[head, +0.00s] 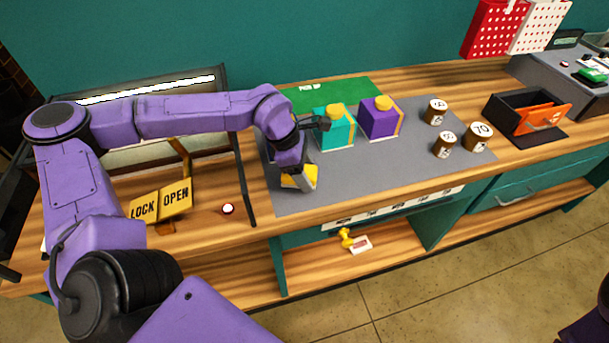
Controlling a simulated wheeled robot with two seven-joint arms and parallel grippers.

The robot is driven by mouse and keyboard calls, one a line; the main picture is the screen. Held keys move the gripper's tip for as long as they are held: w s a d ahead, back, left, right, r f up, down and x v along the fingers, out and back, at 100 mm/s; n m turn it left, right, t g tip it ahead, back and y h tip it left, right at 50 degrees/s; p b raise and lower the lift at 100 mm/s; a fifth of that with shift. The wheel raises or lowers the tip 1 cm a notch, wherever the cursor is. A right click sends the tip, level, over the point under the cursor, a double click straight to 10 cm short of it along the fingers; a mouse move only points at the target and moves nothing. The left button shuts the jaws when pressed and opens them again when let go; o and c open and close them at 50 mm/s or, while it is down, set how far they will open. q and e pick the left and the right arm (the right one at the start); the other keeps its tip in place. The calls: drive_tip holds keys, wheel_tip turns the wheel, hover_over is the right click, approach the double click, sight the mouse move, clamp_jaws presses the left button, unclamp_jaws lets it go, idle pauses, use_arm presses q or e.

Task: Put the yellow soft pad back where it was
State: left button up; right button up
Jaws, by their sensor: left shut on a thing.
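My left gripper (302,178) points down over the left part of the grey mat (345,188). It is shut on a yellow thing (291,182), which looks like the yellow soft pad. The gripper covers much of it, and I cannot tell whether it touches the mat. A teal box (333,133) with a yellow top piece and a purple box (378,122) with a yellow top piece stand behind and to the right of the gripper. My right gripper is out of view.
Several numbered round weights (445,145) stand at the mat's right. Beyond them is a black bin with an orange flap (543,118). A LOCK/OPEN sign (160,202) stands at left near a dark frame (242,170). The mat's front middle is clear.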

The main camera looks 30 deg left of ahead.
use_arm(q)
wheel_tip(320, 180, down, 3)
drive_tip(key=shift+r, duration=0.1)
drive_tip(key=shift+s, duration=0.25)
drive_tip(key=shift+w, duration=0.1)
drive_tip(key=o, duration=0.9)
drive_tip(key=shift+w+f, duration=0.1)
drive_tip(key=shift+f, duration=0.1)
drive_tip(key=shift+o, duration=0.2)
drive_tip(key=shift+r, duration=0.15)
drive_tip(key=shift+a+r, duration=0.15)
drive_tip(key=shift+r, duration=0.1)
drive_tip(key=b+v, duration=0.1)
drive_tip(key=v, duration=1)
drive_tip(key=shift+a+r, duration=0.1)
drive_tip(key=shift+r, duration=0.2)
